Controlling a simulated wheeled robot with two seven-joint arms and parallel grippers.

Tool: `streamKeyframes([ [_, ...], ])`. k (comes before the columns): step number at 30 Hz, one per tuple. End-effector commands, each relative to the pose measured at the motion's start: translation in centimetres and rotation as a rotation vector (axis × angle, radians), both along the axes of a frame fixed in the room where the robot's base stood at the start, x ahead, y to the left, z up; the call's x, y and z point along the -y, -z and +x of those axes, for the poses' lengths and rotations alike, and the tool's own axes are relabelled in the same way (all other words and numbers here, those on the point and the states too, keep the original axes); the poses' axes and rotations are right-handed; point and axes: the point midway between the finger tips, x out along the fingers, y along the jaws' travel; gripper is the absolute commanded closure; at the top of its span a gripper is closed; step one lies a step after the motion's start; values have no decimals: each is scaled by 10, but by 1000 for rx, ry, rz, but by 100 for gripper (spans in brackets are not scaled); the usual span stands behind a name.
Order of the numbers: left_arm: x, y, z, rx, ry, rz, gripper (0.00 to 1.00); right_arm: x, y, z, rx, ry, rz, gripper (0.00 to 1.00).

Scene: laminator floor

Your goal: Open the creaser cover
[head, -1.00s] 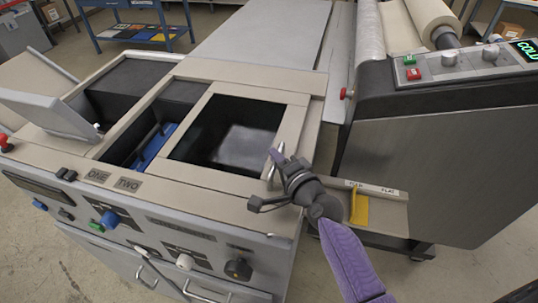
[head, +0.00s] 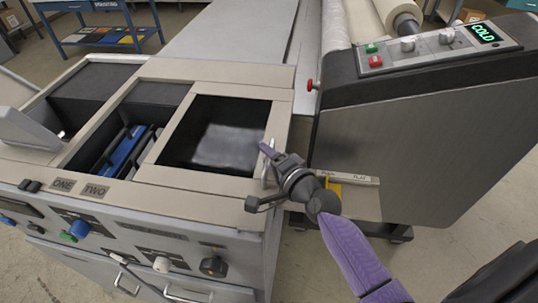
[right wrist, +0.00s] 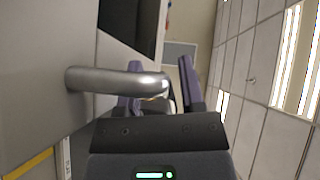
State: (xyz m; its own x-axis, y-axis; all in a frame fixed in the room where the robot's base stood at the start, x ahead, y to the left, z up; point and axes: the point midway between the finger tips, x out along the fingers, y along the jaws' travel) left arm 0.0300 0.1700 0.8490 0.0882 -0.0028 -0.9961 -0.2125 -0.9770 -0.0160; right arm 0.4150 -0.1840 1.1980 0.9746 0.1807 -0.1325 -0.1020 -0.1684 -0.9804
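The creaser cover seems to be the tan-framed panel with a dark square middle (head: 222,133), at the right of the bench top. It lies level; I cannot tell whether the dark middle is glass or an opening. A metal handle (head: 265,172) stands at its right side; in the right wrist view the handle (right wrist: 112,80) is a thick bent bar projecting from a grey surface. My right gripper (head: 268,157) is at the handle. In the wrist view its two purple fingers (right wrist: 160,85) are apart, with the handle's bent end seen between them; contact is unclear. My left gripper is out of view.
Bays labelled ONE and TWO (head: 96,189) lie left of the cover, with a blue part (head: 122,152) inside one. Knobs line the bench front (head: 213,266). A grey roller machine (head: 410,140) with a COLD display stands close on the right, beyond a narrow gap.

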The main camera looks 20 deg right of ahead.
Motion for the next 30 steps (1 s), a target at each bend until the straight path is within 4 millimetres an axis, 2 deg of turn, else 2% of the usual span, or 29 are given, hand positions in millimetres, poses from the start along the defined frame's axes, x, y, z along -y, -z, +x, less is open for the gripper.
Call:
streamKeyframes([
  [10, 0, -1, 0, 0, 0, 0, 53, 1, -1, -5, 1, 1, 0, 47],
  [14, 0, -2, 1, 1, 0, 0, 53, 5, -4, -28, -1, -1, -2, 47],
  [21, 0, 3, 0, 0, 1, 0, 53, 15, -9, -79, -1, 0, -1, 47],
  [25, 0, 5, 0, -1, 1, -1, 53, 18, -12, -94, 0, 0, -2, 47],
  [30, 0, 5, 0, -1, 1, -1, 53, 18, -14, -97, 2, 1, 0, 47],
])
